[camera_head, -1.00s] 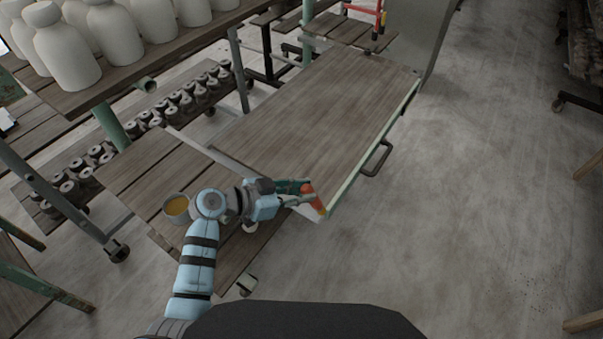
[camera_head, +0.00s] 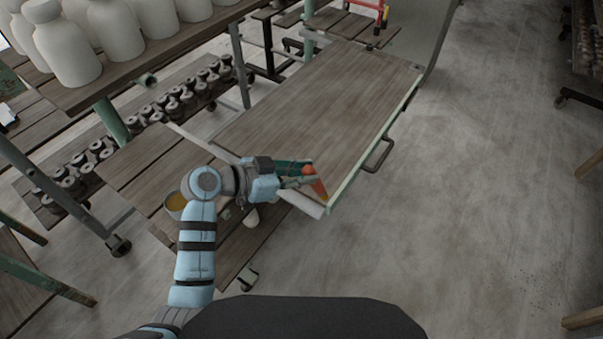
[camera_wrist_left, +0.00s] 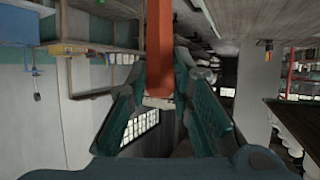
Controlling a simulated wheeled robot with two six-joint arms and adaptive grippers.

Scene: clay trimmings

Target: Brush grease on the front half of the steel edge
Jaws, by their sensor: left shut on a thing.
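My left gripper (camera_head: 305,181) is shut on an orange brush (camera_head: 318,186) at the near right corner of the wooden board. The brush's orange handle (camera_wrist_left: 159,45) also shows between the fingers in the left wrist view. The brush's lower end is beside the near end of the pale steel edge (camera_head: 375,141), which runs along the board's right side. I cannot tell whether the bristles touch it. My right gripper is not in view.
The wooden board (camera_head: 310,100) is bare. A dark handle (camera_head: 380,156) sticks out below its right side. White bottles (camera_head: 65,50) stand on a shelf at upper left, with rows of small grey pieces (camera_head: 175,103) below. The floor at right (camera_head: 470,190) is open.

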